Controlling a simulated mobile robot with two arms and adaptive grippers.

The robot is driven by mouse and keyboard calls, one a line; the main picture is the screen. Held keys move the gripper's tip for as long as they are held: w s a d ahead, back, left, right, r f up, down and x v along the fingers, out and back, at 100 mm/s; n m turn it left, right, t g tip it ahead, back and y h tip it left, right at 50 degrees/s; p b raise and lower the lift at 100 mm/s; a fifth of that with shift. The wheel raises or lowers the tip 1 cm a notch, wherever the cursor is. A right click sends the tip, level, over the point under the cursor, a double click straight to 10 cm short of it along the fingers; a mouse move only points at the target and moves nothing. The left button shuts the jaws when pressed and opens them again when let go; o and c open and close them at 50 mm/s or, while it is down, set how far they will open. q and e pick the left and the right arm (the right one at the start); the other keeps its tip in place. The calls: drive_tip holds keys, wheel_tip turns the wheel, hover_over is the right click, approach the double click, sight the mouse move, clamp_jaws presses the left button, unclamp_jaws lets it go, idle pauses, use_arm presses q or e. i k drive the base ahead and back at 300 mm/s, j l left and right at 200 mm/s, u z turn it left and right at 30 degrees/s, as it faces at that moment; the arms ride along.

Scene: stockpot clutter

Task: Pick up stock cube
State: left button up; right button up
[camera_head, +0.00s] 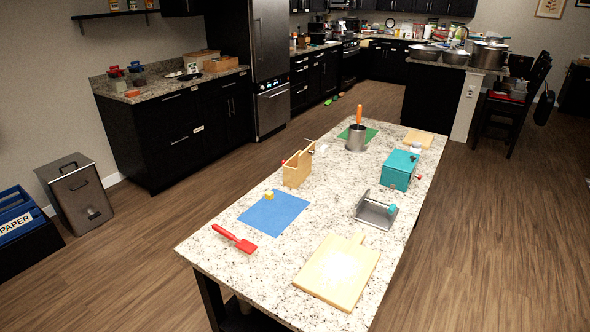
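A small yellow cube-like block (268,196) sits on the blue mat (274,214) on the left side of the granite-topped table (300,243). It looks most like the stock cube, but it is too small to be sure. A small teal piece (392,209) shows at the grey metal holder (375,211) on the right side. Neither of my grippers is in view.
A red spatula (235,239) lies at the table's left edge and a wooden cutting board (338,272) near the front. A wooden holder (297,168), a metal pot (356,138) and a teal box (400,170) stand farther back. The floor to the right is clear.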

sight(269, 194)
drive_tip(key=i+j+z, duration=0.1)
drive_tip(key=j, duration=0.2)
drive_tip(key=i+j+z, duration=0.25)
drive_tip(key=j, duration=0.35)
drive_tip(key=i+j+z, duration=0.15)
drive_tip(key=j, duration=0.2)
